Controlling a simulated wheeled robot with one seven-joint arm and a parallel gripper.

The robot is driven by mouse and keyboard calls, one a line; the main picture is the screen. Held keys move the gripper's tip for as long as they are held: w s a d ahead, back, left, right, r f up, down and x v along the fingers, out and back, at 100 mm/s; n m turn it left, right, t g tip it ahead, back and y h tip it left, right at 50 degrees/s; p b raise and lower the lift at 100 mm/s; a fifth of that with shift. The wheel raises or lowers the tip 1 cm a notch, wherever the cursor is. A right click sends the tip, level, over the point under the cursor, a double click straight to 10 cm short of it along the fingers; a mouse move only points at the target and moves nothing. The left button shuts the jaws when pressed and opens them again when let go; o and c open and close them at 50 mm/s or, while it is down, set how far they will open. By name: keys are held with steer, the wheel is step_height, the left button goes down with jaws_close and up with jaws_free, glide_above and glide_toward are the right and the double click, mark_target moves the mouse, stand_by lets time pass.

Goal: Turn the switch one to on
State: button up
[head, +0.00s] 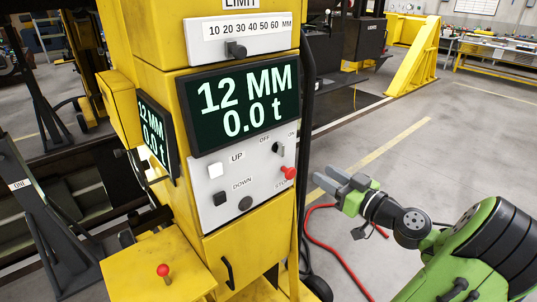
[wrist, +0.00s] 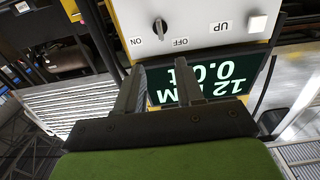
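A black rotary switch (head: 278,148) sits on the white control panel (head: 225,190) of a yellow column, between the labels OFF and ON. It also shows upside down in the wrist view (wrist: 160,27), beyond my fingertips. Its exact setting is too small to tell. No number for this switch is readable on the panel. My gripper (head: 331,178) is to the right of the panel, lower than the switch and apart from it. In the wrist view my gripper (wrist: 159,66) has its two fingers spread with nothing between them.
A red knob (head: 289,172) protrudes just below the switch, on the side near my gripper. UP (head: 215,171) and DOWN (head: 220,198) buttons are left of it. A display (head: 245,103) above reads 12 MM, 0.0 t. A red hose (head: 330,240) lies on the floor.

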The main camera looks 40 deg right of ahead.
mark_target(284, 150)
steer(key=w+p, duration=0.2)
steer(key=w, duration=1.3)
steer(key=shift+w+a, duration=0.15)
steer(key=shift+a, duration=0.05)
steer(key=shift+c, duration=0.3)
jaws_close()
